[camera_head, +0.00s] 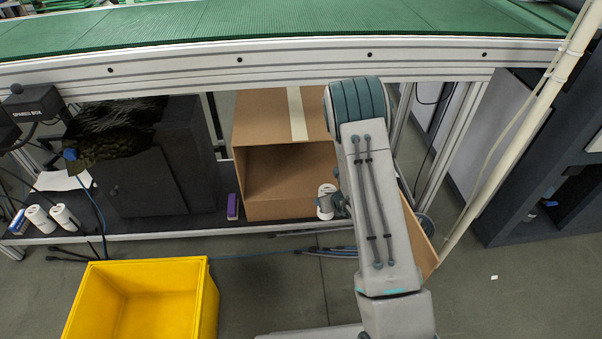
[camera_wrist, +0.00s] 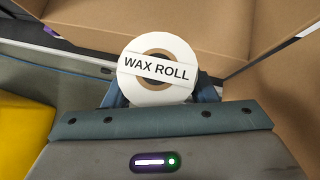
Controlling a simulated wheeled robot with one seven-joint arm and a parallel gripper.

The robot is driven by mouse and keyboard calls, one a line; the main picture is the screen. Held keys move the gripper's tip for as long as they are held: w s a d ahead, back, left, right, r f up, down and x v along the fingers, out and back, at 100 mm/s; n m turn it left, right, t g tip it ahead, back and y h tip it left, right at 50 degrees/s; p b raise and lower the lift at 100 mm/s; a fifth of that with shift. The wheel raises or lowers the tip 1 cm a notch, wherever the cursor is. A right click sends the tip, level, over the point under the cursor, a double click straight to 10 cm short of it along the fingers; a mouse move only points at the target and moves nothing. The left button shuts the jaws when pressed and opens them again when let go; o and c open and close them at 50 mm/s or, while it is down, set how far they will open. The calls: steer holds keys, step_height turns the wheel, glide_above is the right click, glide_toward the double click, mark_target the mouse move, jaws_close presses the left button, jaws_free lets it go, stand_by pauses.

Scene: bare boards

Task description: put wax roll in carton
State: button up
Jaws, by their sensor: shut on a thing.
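The wax roll (camera_wrist: 158,86) is a white roll with a brown core and a label reading WAX ROLL. My gripper (camera_wrist: 160,98) is shut on it in the wrist view. In the head view the wax roll (camera_head: 325,203) shows at the front right of the carton, beside my arm. The carton (camera_head: 274,209) is a brown cardboard box with its open side facing the front, on the low shelf under the green conveyor. It also fills the top of the wrist view (camera_wrist: 190,22). My arm hides the carton's right side and most of my gripper in the head view.
A yellow bin (camera_head: 207,300) stands on the floor at front left. A purple box (camera_head: 232,206) stands just left of the carton. A dark cabinet (camera_head: 150,170) and white rolls (camera_head: 64,217) are further left. A pale slanted post (camera_head: 510,130) rises on the right.

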steer(key=w+b, duration=0.1)
steer(key=w, duration=1.3)
steer(key=shift+b, duration=0.4)
steer(key=w, duration=0.4)
steer(key=shift+s+f, duration=0.1)
steer(key=shift+f, duration=0.2)
steer(key=shift+b, duration=0.3)
steer(key=shift+f, duration=0.2)
steer(key=o, duration=1.1)
steer(key=shift+o, duration=0.2)
steer(key=shift+r, duration=0.1)
